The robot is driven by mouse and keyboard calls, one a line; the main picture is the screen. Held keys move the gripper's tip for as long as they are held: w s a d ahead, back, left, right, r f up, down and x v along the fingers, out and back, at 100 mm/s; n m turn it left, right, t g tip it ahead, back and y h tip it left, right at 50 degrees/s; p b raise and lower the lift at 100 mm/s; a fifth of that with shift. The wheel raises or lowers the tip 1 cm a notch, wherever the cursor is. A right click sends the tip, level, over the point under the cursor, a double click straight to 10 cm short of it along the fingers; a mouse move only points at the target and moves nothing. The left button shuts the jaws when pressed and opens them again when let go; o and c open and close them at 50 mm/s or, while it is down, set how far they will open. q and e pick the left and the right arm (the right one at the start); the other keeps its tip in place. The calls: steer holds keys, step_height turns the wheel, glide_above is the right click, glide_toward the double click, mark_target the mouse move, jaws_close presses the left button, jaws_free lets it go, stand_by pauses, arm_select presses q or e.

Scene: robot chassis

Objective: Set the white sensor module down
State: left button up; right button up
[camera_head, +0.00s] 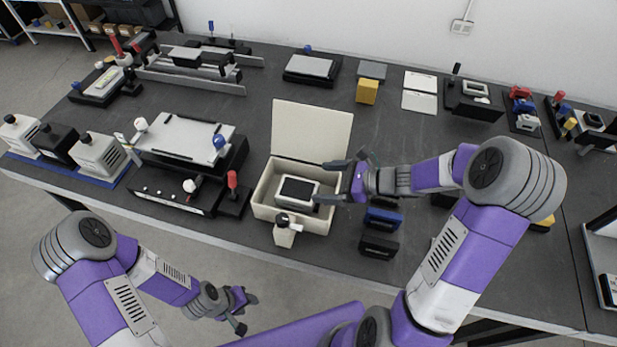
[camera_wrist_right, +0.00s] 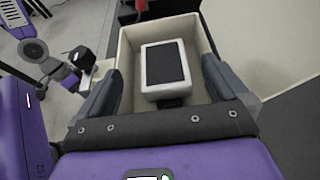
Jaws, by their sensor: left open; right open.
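The white sensor module (camera_head: 297,190), with a dark top face, lies inside an open cream box (camera_head: 263,207) whose lid (camera_head: 312,131) stands up behind it. In the right wrist view the module (camera_wrist_right: 147,67) sits in the box (camera_wrist_right: 212,93) beyond the fingertips. My right gripper (camera_head: 331,181) is open at the box's right side, its fingers spread and not touching the module as far as I can see. My left gripper (camera_head: 247,312) is open and empty, low in front of the table, away from the box.
A grey-plated fixture (camera_head: 185,137) stands left of the box, with a black control unit (camera_head: 172,192) before it. Blue and black blocks (camera_head: 379,243) lie to the right. White and black modules (camera_head: 100,152) stand at far left. The table's middle right is fairly clear.

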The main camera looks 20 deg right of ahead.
steer(key=shift+v, duration=1.45)
